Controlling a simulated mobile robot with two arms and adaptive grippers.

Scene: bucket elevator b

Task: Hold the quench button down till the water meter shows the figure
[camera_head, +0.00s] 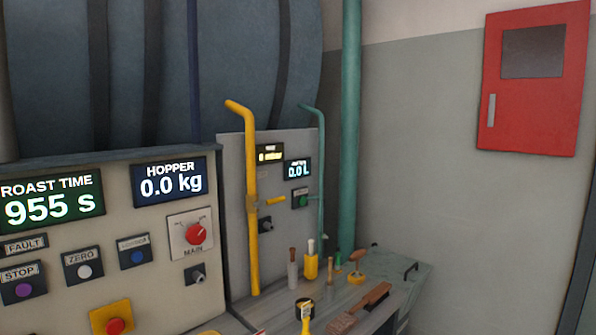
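A grey panel (233,163) stands at the middle, behind the beige control panel. On it a small display (297,169) reads 0.0 L, which fits the water meter. Below it a green button (303,201) sits on a dark plate; its label is too small to read, so I cannot be sure it is the quench button. A second small display (270,154) has yellow text I cannot read fully. Neither of my grippers is in view.
A yellow pipe (252,220) and a thin teal pipe (322,170) run up the grey panel, flanking the button. The beige panel (105,285) has several buttons. Tools, including a brush (372,298), crowd the bench (410,277). A red cabinet (535,100) hangs right.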

